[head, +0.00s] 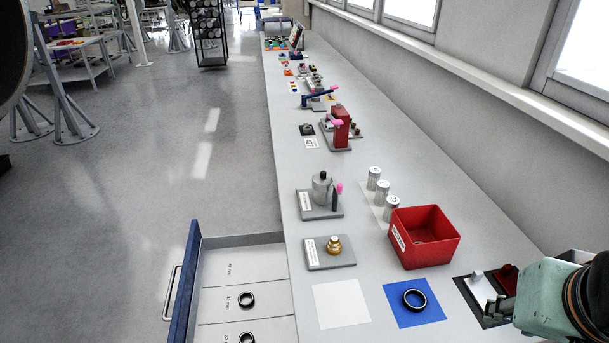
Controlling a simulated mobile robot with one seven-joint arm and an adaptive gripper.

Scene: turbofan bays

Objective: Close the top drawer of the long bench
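The long bench (375,200) runs away from me along the wall. A drawer (240,262) is pulled out from its left side, toward the aisle. The drawer has a blue front (186,285) with a pale bar handle (172,292) on its outer face. Inside are labelled compartments, with a dark ring (246,299) in one and another ring (246,338) at the bottom edge. Any drawers below are hidden. My gripper (497,308) is at the lower right, over the bench's right side and far from the drawer. Its fingers are small and partly unclear.
A red bin (424,237), a blue mat (419,303) with a black ring (414,299), a white sheet (341,304) and grey fixtures (329,252) stand on the near bench. Three metal cylinders (382,191) stand behind the bin. The floor (150,190) left of the drawer is clear.

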